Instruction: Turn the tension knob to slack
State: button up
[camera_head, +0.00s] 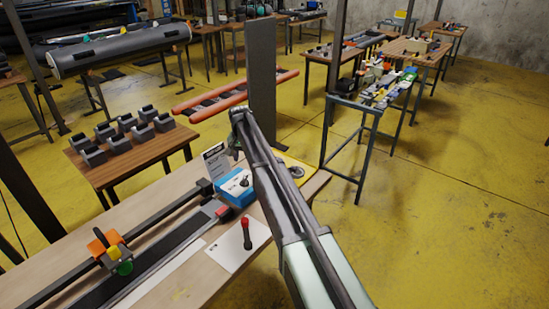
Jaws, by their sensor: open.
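A blue box (232,187) with white markings and a small dark knob (244,182) on its top stands on the wooden bench; it looks like the tension control, but its markings are too small to read. My arm reaches up from the lower right, passing just right of the box. My gripper (235,152) hangs small and dark at the arm's far end, above and behind the box, apart from the knob. It is open, with nothing seen in it. The arm hides part of the bench behind.
A rail carriage with orange and green parts (110,250) sits on the bench's left. A red-handled lever (247,232) stands on a white plate in front of the box. A small sign (215,160) stands behind it. A yellow plate (293,172) lies right of the arm.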

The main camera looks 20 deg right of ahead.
aim_at(244, 178)
notch_tip(244, 178, down, 11)
jog(key=b, duration=1.1)
jog(key=shift+w+a+r, duration=0.1)
jog(key=shift+r, duration=0.1)
grip_shut()
